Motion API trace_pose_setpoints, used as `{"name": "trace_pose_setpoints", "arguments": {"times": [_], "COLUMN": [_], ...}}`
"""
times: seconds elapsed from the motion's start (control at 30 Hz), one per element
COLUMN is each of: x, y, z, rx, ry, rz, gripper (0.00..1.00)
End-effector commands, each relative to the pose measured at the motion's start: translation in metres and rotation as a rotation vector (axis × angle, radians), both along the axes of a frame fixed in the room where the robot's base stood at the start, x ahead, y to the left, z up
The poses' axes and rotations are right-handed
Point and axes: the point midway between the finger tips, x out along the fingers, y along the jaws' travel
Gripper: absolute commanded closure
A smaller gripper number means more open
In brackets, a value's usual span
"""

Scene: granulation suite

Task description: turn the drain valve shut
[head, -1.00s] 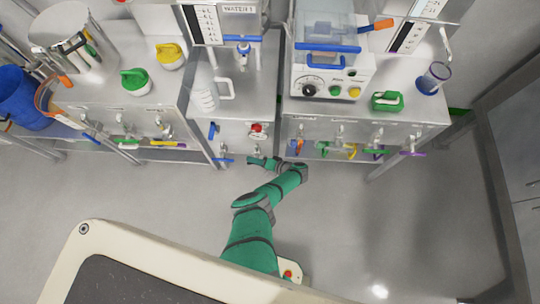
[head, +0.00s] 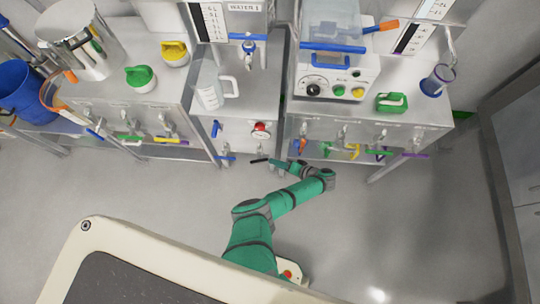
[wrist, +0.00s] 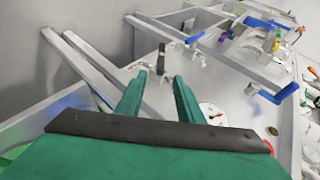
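Low on the front of the middle bench is a small tap with a black lever (head: 258,160); I cannot read a label that names it the drain valve. In the head view the lever lies roughly sideways, just left of my gripper (head: 281,165). In the wrist view the black lever (wrist: 161,59) stands beyond my two green fingertips (wrist: 153,82), in line with the gap between them. The fingers are apart with nothing between them, and the lever looks clear of both. A blue-handled tap (head: 225,158) sits left of the black lever.
Above the lever, the panel carries a red knob (head: 260,130) and a blue lever (head: 215,128). Several coloured taps hang under the right bench (head: 420,116), close to my bent arm. A clear jug (head: 209,88) stands on the middle bench. The floor in front is free.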

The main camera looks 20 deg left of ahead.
Motion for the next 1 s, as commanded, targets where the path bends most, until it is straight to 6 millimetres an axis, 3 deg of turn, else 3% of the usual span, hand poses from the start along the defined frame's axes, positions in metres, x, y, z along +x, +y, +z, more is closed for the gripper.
{"name": "trace_pose_setpoints", "arguments": {"times": [0.2,0.57,1.0], "x": [-0.001,-0.002,0.01], "y": [-0.013,-0.01,0.046], "z": [0.009,0.009,0.003], "rx": [0.001,-0.001,-0.093], "ry": [0.0,0.0,-0.002], "rz": [-0.003,0.004,-0.091], "gripper": [0.66,0.66,0.66]}}
